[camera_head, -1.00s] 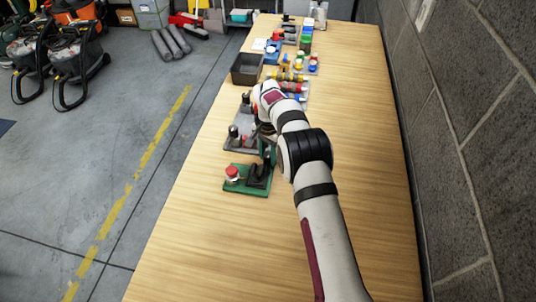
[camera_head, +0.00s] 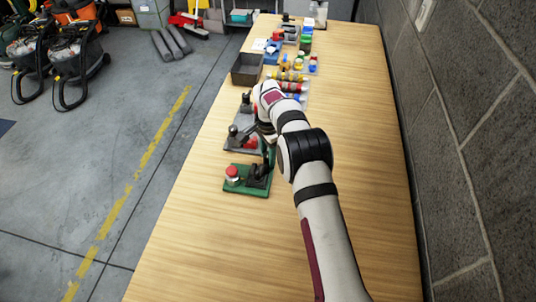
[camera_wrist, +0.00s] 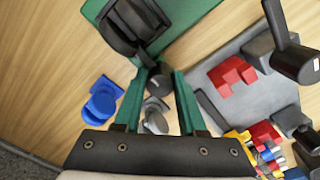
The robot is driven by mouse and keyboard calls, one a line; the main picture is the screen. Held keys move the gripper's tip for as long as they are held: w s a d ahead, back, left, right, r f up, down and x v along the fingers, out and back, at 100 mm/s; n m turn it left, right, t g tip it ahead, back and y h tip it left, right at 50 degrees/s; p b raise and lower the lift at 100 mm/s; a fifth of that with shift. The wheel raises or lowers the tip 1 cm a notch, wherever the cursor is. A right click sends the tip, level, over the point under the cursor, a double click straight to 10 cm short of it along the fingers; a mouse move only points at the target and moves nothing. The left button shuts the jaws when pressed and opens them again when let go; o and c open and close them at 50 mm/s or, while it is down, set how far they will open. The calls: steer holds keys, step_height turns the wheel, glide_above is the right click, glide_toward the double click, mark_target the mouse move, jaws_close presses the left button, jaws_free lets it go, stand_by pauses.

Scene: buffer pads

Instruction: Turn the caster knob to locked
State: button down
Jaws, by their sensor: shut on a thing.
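The black caster knob mechanism (camera_wrist: 135,20) stands on a green base (camera_wrist: 195,12) at the top of the wrist view. In the head view the green base (camera_head: 232,186) lies on the bench, with the black part (camera_head: 257,171) on its right side. My gripper's green fingers (camera_wrist: 158,76) come up from below in the wrist view. They are shut on the round dark end (camera_wrist: 158,84) of the mechanism's short black arm. In the head view my gripper (camera_head: 268,152) is at the right edge of the base, and its fingertips are mostly hidden.
A red button (camera_head: 232,173) sits on the left of the green base. A grey plate (camera_head: 238,148) with a black-handled lever stands just behind it. Beyond are a dark bin (camera_head: 247,69) and several coloured parts. The bench front is clear; a block wall runs along the right.

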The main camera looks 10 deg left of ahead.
steer(key=c, duration=0.5)
jaws_free()
step_height(320, 180, up, 16)
steer(key=shift+f, duration=0.1)
steer(key=s+d+r+n, duration=0.2)
steer(key=s+d+r, duration=0.9)
steer(key=s, duration=0.4)
steer(key=shift+n+y, duration=0.8)
steer(key=shift+y, duration=0.1)
steer(key=s+d+f, duration=0.2)
steer(key=s, duration=0.5)
steer(key=s+d+f, duration=0.2)
steer(key=s, duration=0.6)
steer(key=s+d+f, duration=0.2)
steer(key=s+f, duration=0.1)
steer(key=s, duration=0.5)
steer(key=shift+s+d, duration=0.15)
